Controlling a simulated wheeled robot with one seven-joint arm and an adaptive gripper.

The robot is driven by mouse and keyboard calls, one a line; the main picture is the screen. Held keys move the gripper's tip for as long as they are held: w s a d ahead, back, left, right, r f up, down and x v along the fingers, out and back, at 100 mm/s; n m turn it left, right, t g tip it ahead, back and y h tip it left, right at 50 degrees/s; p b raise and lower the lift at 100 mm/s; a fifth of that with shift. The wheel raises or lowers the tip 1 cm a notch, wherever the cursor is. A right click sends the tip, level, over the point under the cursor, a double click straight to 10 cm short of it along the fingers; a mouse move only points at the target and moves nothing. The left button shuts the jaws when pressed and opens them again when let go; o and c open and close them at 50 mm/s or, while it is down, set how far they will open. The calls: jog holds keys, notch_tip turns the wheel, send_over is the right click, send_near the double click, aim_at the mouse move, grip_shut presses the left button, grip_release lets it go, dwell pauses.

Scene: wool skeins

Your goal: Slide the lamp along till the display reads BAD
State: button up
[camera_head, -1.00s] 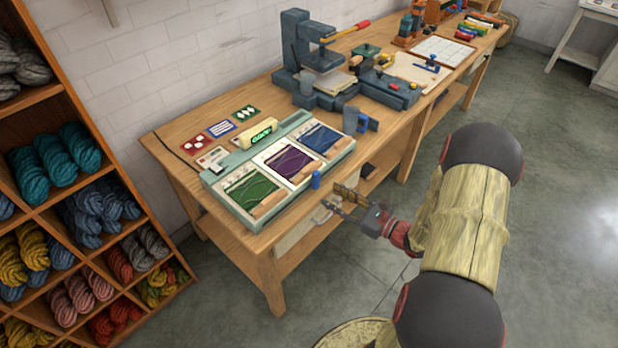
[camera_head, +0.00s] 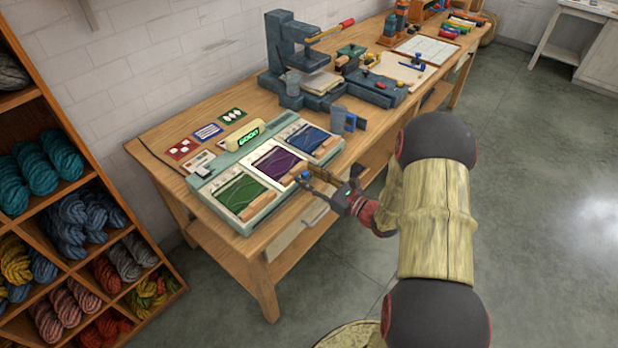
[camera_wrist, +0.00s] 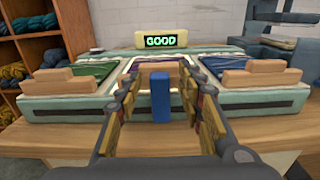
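A pale green-grey unit (camera_head: 250,222) with three panels, green, purple and blue, lies on the wooden bench. The display (camera_head: 249,135) at its back shows green letters; in the wrist view the display (camera_wrist: 160,41) reads GOOD. A small upright blue piece (camera_wrist: 160,98), perhaps the lamp, stands at the front edge by the middle panel. It also shows small in the head view (camera_head: 305,175). My gripper (camera_wrist: 165,88) is open, one finger on each side of the blue piece, with visible gaps. My gripper (camera_head: 309,176) reaches in from the front right in the head view.
Several cards (camera_head: 207,132) lie behind the unit. A grey-blue press (camera_head: 285,50) stands further along the bench, with tools beyond it. A grey and blue object (camera_head: 345,120) is close to the unit's right end. A shelf of wool skeins (camera_head: 70,220) stands at left. Open floor lies at right.

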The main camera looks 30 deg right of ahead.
grip_shut()
dwell(0.5)
dwell(0.4)
